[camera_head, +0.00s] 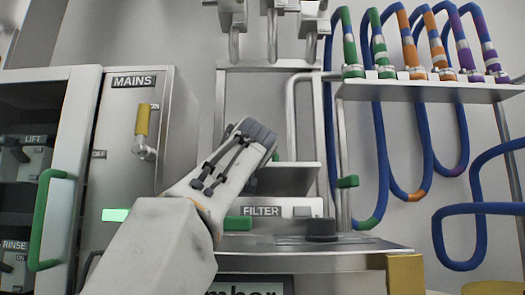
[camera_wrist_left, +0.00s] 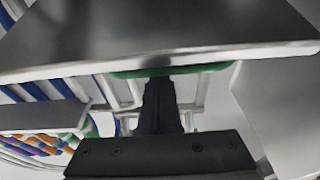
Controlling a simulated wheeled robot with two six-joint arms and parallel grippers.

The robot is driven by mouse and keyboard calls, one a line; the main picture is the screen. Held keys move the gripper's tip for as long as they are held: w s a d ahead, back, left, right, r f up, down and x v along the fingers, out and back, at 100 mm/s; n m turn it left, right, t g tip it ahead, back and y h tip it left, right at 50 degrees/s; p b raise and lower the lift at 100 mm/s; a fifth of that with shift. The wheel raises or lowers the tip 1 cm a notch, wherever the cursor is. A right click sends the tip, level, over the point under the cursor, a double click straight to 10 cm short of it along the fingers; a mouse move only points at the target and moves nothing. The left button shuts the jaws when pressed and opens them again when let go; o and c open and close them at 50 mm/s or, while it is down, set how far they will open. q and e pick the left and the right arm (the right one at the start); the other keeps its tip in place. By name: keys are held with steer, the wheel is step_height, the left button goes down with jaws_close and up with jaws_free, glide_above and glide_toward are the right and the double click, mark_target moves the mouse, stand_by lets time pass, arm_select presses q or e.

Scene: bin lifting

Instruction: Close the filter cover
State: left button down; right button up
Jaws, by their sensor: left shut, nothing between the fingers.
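The filter unit (camera_head: 262,211) carries a FILTER label on its front. A grey metal panel (camera_head: 297,178), apparently its cover, is raised above the label. In the left wrist view a broad metal panel (camera_wrist_left: 150,35) fills the top, with a green strip (camera_wrist_left: 200,68) along its lower edge. My left gripper (camera_head: 262,135) is shut and empty, in front of the raised panel, and hides part of it. In the left wrist view its fingers (camera_wrist_left: 159,100) overlap the green strip. I cannot tell whether they touch it. My right gripper is not in view.
A MAINS cabinet (camera_head: 125,160) with a yellow lever (camera_head: 142,120) stands left. A glass-fronted cabinet with a green handle (camera_head: 45,215) is farther left. Blue hoses hang from a shelf (camera_head: 430,90) at right. A black knob (camera_head: 321,228) sits below the filter unit.

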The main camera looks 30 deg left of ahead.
arm_select(q)
steer(key=shift+s+d+f+b, duration=0.2)
steer(key=shift+f+b, duration=0.1)
steer(key=shift+f, duration=0.15)
steer(key=shift+s+d+f+b, duration=0.1)
steer(key=shift+d+f+b, duration=0.1)
steer(key=shift+f+b, duration=0.15)
steer(key=shift+d, duration=0.1)
steer(key=shift+r, duration=0.1)
steer(key=shift+s, duration=0.1)
